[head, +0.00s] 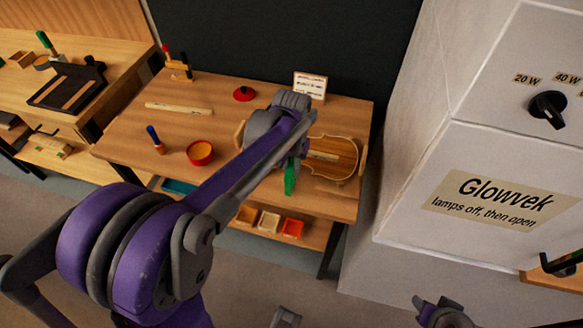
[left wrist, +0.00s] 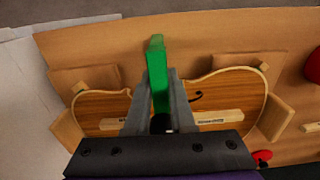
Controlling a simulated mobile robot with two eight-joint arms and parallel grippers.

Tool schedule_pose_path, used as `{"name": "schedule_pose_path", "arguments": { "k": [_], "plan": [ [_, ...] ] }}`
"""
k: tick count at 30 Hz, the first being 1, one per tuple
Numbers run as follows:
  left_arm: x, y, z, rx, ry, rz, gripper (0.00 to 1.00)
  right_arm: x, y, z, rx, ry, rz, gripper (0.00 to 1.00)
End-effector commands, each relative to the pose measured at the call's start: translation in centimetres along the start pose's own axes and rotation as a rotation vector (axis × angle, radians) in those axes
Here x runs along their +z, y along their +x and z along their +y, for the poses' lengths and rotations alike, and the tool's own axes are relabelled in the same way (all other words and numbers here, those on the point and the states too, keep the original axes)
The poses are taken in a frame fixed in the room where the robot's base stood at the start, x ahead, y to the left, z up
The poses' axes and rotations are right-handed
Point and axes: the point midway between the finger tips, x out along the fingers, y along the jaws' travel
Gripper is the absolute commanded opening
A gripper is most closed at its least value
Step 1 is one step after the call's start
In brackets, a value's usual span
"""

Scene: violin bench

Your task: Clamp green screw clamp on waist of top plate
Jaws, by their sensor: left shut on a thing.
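My left gripper (head: 297,155) is shut on the green screw clamp (head: 290,179), which hangs down from it in the head view. In the left wrist view the clamp's green bar (left wrist: 157,70) stands between the two grey fingers. The violin-shaped top plate (head: 342,152) lies on the bench's right part, partly behind my left arm. In the left wrist view the plate (left wrist: 240,92) spreads to both sides of the clamp, which is over its waist. Whether the clamp touches the plate is hidden. Part of my right arm (head: 441,313) shows at the bottom right; its jaws are unclear.
Wooden blocks (left wrist: 268,118) stand around the plate, and a pale labelled strip (left wrist: 215,119) lies across it. A red bowl (head: 200,152), a blue-handled tool (head: 155,139) and a wooden bar (head: 178,108) are on the bench. A white cabinet (head: 400,220) stands at the right.

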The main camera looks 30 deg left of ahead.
Motion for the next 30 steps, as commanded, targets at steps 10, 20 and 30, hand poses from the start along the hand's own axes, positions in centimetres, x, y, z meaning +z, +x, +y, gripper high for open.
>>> {"name": "schedule_pose_path", "arguments": {
  "k": [10,20,30],
  "plan": [
    [0.00,-0.01,-0.01,0.000,0.000,0.000,0.00,-0.02,-0.03,0.00,0.000,0.000,0.000,0.46],
    [0.00,-0.01,-0.01,0.000,0.000,0.000,0.00,-0.04,-0.05,0.00,0.000,0.000,0.000,0.46],
    [-0.69,-0.03,-0.01,0.000,0.000,0.000,0.00,-0.04,-0.06,0.00,0.000,0.000,0.000,0.46]
  ]
}}
